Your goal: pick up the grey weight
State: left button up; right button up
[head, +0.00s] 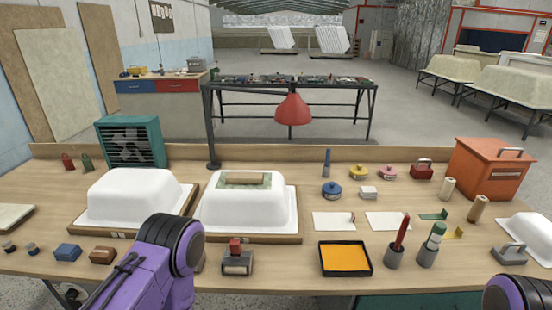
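The grey weight (507,257) is a low block with a looped handle on top. It stands near the front right of the wooden bench (300,270), just in front of a white shell (530,238) that the right picture edge cuts off. My purple right arm shows only at the bottom right corner, a little below the weight in the picture. My purple left arm comes in at the lower left, in front of the left shell. Neither gripper shows in the head view.
Two white tub shells (135,192) (243,200) stand on boards at left. A dark tray with yellow-orange content (344,258), two grey cups holding tools (394,256) (427,254) and an orange-red box (490,170) stand nearby. Bench is clear between the cups and weight.

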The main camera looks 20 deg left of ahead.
aim_at(508, 254)
jog(key=z, duration=2)
jog(key=k, duration=1)
jog(key=z, duration=0.95)
jog(key=i, duration=2.6)
jog(key=u, duration=0.9)
jog(key=i, duration=1.15)
jog(key=u, duration=1.8)
jog(key=i, duration=0.9)
jog(key=u, duration=0.8)
